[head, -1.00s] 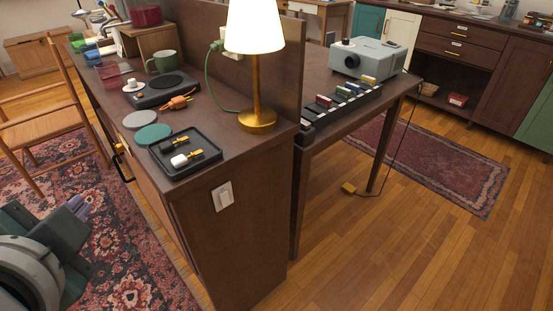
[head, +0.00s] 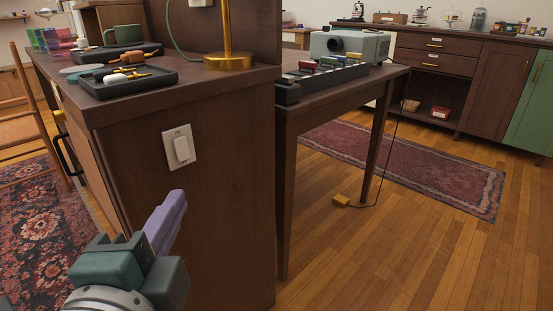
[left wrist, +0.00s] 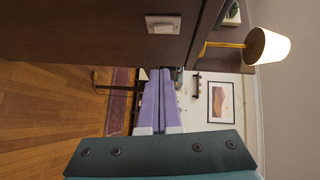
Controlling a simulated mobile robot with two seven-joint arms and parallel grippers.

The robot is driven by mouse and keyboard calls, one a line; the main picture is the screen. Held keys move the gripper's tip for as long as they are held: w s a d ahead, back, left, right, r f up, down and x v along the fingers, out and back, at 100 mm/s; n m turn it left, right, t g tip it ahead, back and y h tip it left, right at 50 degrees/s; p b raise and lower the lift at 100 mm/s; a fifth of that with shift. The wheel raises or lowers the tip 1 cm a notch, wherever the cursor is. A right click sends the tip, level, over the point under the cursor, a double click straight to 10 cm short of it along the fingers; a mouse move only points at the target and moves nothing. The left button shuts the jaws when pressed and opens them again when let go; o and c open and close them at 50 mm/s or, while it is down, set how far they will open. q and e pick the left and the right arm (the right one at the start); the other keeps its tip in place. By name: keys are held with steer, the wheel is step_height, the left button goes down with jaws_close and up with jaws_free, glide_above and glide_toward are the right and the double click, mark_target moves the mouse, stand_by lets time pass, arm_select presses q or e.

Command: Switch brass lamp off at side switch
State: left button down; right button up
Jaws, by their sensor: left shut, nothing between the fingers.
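The brass lamp (head: 228,50) stands on the cabinet top; in the head view its shade is cut off. In the left wrist view the lamp's shade (left wrist: 268,46) looks bright and lit. The side switch (head: 180,147) is a white rocker in a plate on the cabinet's end panel; it also shows in the left wrist view (left wrist: 163,24). I cannot tell which way the rocker is pressed. My left gripper (head: 177,197) has lavender fingers, shut and empty, pointing up and forward below the switch, apparently apart from it. My right gripper is not in view.
A dark tray (head: 125,80) with small items lies on the cabinet top near its edge. A desk (head: 345,92) with a projector (head: 350,45) stands to the right. A cord runs down to a yellow floor block (head: 341,200). The floor in front of the desk is clear.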

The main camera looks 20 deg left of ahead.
arm_select(q)
steer(key=shift+w, duration=0.15)
glide_toward(182, 149)
steer(key=w+d+f, duration=0.1)
steer(key=w+d, duration=0.2)
steer(key=w, duration=0.1)
steer(key=shift+w+a+f+b, duration=0.2)
steer(key=shift+w+a, duration=0.2)
steer(key=shift+a, duration=0.35)
steer(key=shift+w+a+f+b, duration=0.15)
steer(key=shift+w+a, duration=0.3)
steer(key=shift+a, duration=0.25)
steer(key=shift+w+a+f+b, duration=0.1)
steer(key=shift+w+a+b, duration=0.1)
steer(key=shift+w+a, duration=0.4)
steer(key=shift+s+a, duration=0.15)
steer(key=shift+s, duration=0.05)
